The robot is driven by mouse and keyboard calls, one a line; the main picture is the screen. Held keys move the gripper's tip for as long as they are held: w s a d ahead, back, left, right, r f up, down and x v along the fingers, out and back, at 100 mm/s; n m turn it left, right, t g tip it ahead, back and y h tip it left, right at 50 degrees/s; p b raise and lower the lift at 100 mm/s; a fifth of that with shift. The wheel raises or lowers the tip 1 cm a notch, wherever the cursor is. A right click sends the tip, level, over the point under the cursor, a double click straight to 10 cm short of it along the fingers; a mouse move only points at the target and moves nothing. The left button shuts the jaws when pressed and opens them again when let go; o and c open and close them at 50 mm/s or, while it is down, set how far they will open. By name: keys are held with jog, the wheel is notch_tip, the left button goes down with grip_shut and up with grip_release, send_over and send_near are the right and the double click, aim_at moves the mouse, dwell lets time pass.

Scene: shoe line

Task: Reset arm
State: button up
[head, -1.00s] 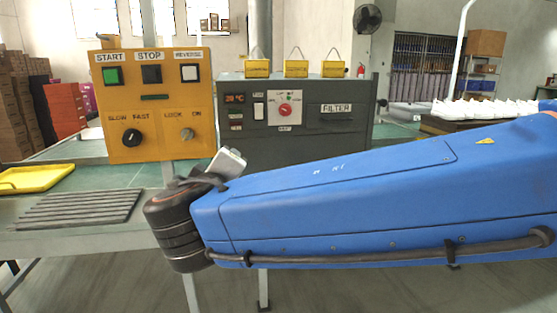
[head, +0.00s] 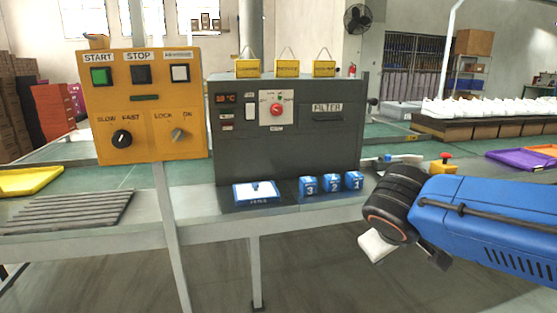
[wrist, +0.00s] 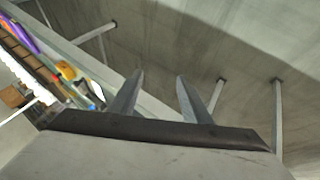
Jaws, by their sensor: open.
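My blue arm comes in from the right in the head view, bent at a black wrist joint. My gripper (wrist: 160,82) shows in the wrist view as two grey fingers standing apart with nothing between them. It points out over bare floor, clear of the bench. In the head view the fingers are mostly hidden behind the wrist; only a pale part below the joint shows.
A yellow control panel (head: 145,140) and a grey filter machine (head: 340,145) stand on the bench. Blue numbered blocks (head: 332,184) and a blue-framed pad (head: 256,193) lie in front. A red-topped yellow button box (head: 443,163) and a purple tray (head: 520,158) are behind my arm. The floor is free.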

jog(key=s+d+f+m+g+y, duration=0.1)
jog(key=s+d+f+m, duration=0.1)
jog(key=s+f, duration=0.2)
jog(key=s+d+f+m+y, duration=0.2)
jog(key=s+f, duration=0.2)
jog(key=s, duration=0.4)
jog(key=shift+s+g+y, duration=0.25)
jog(key=shift+g+y, duration=0.05)
jog(key=shift+g, duration=0.1)
dwell(0.5)
